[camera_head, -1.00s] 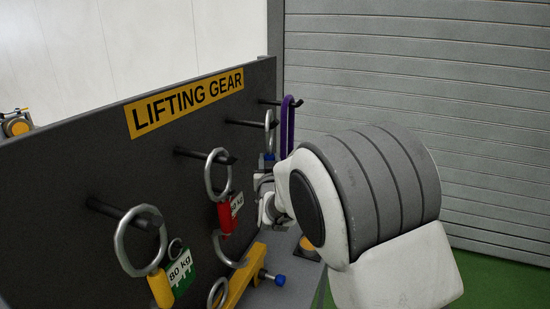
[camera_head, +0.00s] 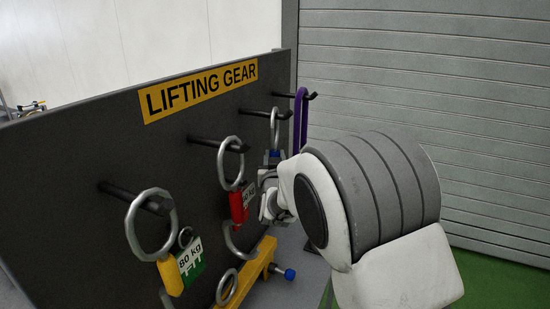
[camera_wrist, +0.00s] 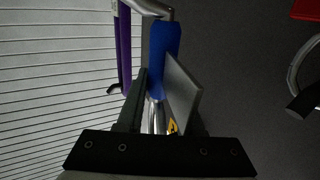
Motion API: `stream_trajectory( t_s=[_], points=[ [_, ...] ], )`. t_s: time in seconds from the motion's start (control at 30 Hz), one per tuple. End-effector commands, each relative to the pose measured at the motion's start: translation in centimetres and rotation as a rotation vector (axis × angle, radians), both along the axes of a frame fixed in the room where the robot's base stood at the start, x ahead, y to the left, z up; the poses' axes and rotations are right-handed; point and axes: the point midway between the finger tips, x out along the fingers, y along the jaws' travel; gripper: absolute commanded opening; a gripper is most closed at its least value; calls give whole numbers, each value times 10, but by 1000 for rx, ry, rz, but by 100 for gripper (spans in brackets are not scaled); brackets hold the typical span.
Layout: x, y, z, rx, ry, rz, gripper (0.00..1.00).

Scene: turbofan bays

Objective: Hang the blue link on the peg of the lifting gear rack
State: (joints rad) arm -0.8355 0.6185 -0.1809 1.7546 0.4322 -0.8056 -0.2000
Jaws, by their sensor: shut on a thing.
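The blue link has a blue body and a metal ring. In the wrist view its blue body (camera_wrist: 165,45) sits between the fingers of my gripper (camera_wrist: 158,80), which is shut on it. In the head view the link (camera_head: 274,156) hangs upright below its ring, with my gripper (camera_head: 268,180) at its lower part. The ring overlaps the third peg (camera_head: 250,111) of the lifting gear rack (camera_head: 100,147) near its tip; I cannot tell whether it is around the peg or beside it. My arm hides some of the area below the link.
A purple sling (camera_head: 301,120) hangs on the far peg, close to the link. A red-bodied link (camera_head: 239,205) and a yellow-bodied link with an 80 kg tag (camera_head: 190,258) hang on the nearer pegs. A yellow piece (camera_head: 247,280) lies low at the rack.

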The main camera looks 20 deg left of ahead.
Motion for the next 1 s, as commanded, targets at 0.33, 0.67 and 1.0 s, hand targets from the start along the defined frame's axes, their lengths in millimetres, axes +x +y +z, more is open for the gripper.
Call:
stream_trajectory(
  t_s=[0.33, 0.67, 1.0],
  points=[
    [0, 0, 2, 3, -4, 0, 0],
    [0, 0, 1, 2, -1, 0, 70],
    [-4, -2, -2, -1, 3, 1, 70]
  ],
)
